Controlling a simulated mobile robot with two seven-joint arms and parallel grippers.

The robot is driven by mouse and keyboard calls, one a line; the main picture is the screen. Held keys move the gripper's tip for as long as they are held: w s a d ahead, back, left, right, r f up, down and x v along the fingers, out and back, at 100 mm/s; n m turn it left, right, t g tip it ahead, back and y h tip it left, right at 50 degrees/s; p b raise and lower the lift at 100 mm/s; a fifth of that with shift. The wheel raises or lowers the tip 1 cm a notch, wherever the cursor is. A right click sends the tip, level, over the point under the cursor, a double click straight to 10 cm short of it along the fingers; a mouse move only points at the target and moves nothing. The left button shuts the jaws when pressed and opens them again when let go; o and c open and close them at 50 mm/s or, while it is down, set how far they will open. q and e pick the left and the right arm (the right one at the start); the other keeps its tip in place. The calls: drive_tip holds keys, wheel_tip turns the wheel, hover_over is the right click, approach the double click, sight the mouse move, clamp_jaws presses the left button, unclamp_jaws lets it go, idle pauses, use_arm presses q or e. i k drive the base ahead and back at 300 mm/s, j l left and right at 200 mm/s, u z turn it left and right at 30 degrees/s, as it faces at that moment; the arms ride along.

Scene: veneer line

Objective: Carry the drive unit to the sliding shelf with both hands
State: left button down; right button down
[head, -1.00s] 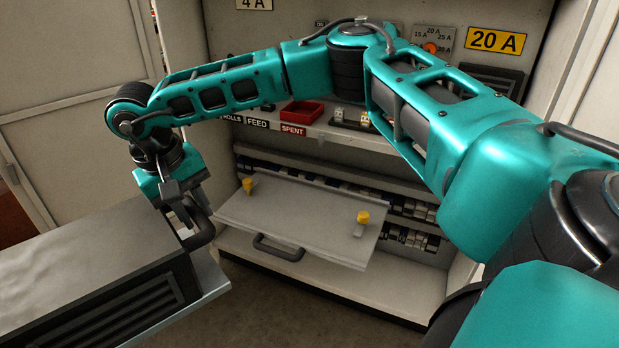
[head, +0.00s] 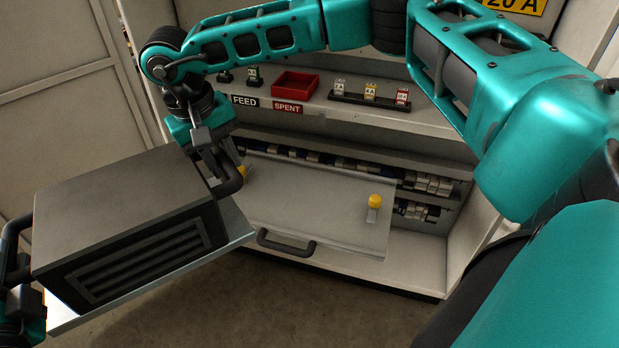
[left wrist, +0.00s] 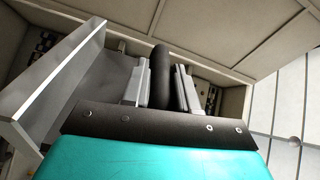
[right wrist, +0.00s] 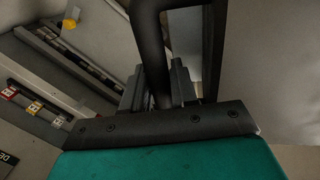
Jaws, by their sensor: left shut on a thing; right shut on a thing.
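The drive unit (head: 120,205) is a dark grey box with a slatted vent front on a pale base plate, at the left of the head view. My right gripper (head: 222,168) is shut on its dark handle at the far right end; the handle also shows between the fingers in the right wrist view (right wrist: 150,50). My left gripper (left wrist: 162,85) is shut on the other dark handle in the left wrist view; in the head view only part of that arm shows at the lower left. The sliding shelf (head: 310,205) is a pale board with a dark front handle and yellow-topped clamps, right of the unit.
The cabinet ledge above the shelf holds a red tray (head: 296,83) and a rack of small fuses (head: 370,98). Rows of breakers sit behind the shelf. My right arm spans the top of the head view. Bare floor (head: 270,305) lies in front.

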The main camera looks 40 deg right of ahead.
sight(303, 199)
drive_tip(key=i+z, duration=0.3)
drive_tip(key=i, duration=0.2)
drive_tip(key=i+j+z, duration=0.1)
drive_tip(key=i+z, duration=0.25)
drive_tip(key=i, duration=0.2)
drive_tip(key=z, duration=1.05)
